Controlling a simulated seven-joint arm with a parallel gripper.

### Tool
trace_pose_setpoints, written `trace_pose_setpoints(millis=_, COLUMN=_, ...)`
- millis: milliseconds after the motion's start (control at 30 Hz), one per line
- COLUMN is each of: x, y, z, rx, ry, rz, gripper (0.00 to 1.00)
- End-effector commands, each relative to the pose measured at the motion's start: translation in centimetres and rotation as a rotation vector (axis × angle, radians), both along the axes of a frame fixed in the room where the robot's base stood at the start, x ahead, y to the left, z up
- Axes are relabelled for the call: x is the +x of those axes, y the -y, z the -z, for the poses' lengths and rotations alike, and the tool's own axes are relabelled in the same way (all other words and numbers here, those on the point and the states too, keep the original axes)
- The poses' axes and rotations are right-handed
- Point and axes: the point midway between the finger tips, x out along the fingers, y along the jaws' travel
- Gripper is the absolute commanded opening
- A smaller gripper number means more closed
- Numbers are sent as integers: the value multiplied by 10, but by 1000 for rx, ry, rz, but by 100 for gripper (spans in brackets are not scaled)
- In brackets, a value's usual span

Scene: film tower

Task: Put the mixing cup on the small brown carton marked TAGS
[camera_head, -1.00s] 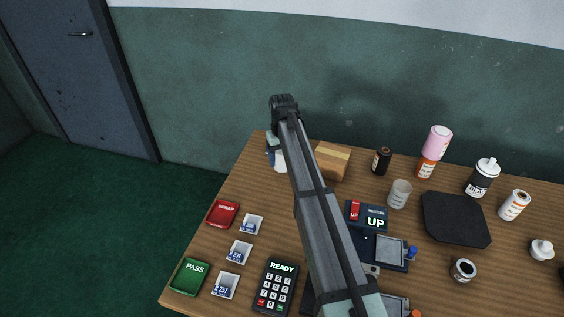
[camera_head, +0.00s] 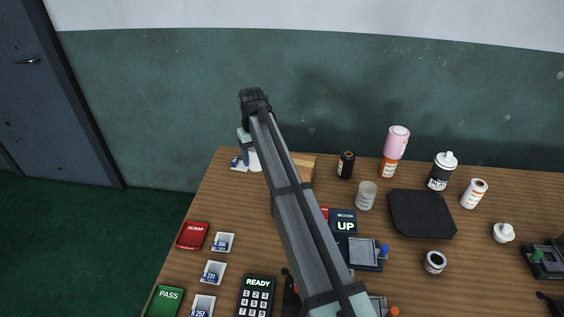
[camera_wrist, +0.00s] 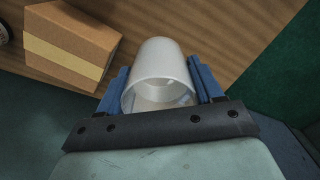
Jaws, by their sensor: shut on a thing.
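My gripper (camera_wrist: 160,78) is shut on a whitish, slightly see-through mixing cup (camera_wrist: 160,65), with one blue finger on each side. The cup's open mouth faces the wrist camera and looks empty. In the head view the held cup (camera_head: 254,160) shows partly behind my arm at the far left corner of the table. The small brown carton (camera_head: 304,166) with a tan tape band is just right of it, partly hidden by my arm. In the wrist view the carton (camera_wrist: 70,42) is to the left, apart from the cup. Its TAGS marking is not visible.
A second translucent cup (camera_head: 366,196) stands by the black mat (camera_head: 421,213). A dark bottle (camera_head: 346,165) and a pink-topped bottle (camera_head: 395,152) are right of the carton. The table (camera_head: 215,205) ends just left of the held cup.

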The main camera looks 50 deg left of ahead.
Motion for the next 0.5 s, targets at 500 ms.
trace_pose_setpoints(millis=500, x=122, y=37, z=-57, rx=2, ry=1, rz=132, gripper=31)
